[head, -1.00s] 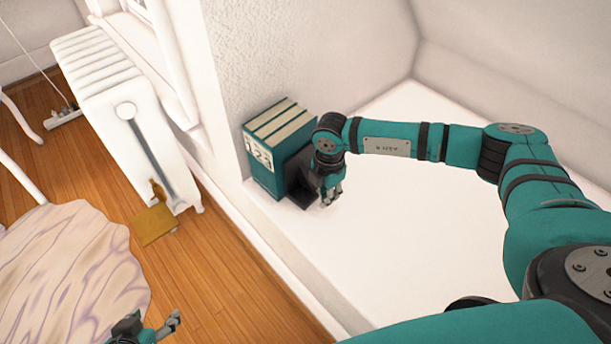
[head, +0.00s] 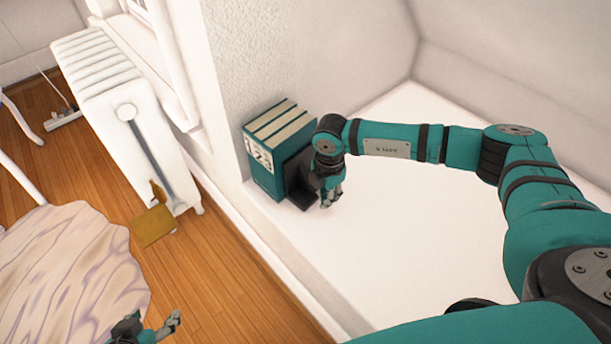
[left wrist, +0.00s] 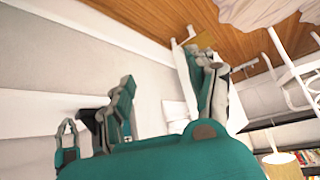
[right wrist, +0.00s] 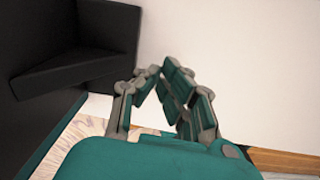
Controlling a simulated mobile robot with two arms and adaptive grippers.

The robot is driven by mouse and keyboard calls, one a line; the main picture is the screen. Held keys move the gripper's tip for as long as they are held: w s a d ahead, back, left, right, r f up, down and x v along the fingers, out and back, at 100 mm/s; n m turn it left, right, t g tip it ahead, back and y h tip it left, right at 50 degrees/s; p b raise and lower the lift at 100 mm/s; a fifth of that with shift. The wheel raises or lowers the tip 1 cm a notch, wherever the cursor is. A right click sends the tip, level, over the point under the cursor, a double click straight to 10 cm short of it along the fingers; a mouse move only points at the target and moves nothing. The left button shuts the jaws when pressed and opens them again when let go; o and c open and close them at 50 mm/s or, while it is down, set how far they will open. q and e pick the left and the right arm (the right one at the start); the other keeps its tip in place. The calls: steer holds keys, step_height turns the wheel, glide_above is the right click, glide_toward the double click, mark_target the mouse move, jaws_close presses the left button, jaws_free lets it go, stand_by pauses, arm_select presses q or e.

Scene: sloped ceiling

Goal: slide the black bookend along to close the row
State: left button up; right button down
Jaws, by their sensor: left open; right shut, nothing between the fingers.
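A row of thick teal books (head: 262,172) with 1, 2 and 3 on the spines stands upright on the white ledge. The black bookend (head: 297,180) stands just right of the row; I cannot tell whether a thin gap is left. It fills the left of the right wrist view (right wrist: 75,45). My right gripper (head: 330,201) is shut and empty, low at the bookend's right side and partly covering it; contact cannot be made out. Its closed fingers show in the right wrist view (right wrist: 153,76). My left gripper (head: 174,323) is open and empty, away from the ledge above the floor.
The white ledge (head: 420,240) is bare to the right of the bookend. A textured wall (head: 300,60) rises behind the books. The ledge drops to a wooden floor at the left, with a white radiator (head: 130,120) and a pale rug (head: 70,260).

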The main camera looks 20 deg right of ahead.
arm_select(q)
steer(key=shift+w, duration=0.15)
arm_select(e)
steer(key=shift+f, duration=0.15)
steer(key=shift+f+b, duration=0.35)
steer(key=shift+f, duration=0.1)
arm_select(q)
steer(key=shift+w+d+r+t+h, duration=0.1)
steer(key=shift+w+d+r+t, duration=0.1)
steer(key=shift+w+r+t, duration=0.35)
steer(key=shift+w+d+r+t+h, duration=0.1)
steer(key=shift+w+d+r+t, duration=0.2)
steer(key=shift+w, duration=0.35)
steer(key=shift+w+d+r+t+h, duration=0.1)
steer(key=shift+w+d+r+t, duration=0.05)
steer(key=shift+w+r+t, duration=0.4)
arm_select(e)
steer(key=shift+f, duration=0.3)
arm_select(q)
steer(key=shift+f, duration=0.1)
arm_select(e)
steer(key=shift+w, duration=0.15)
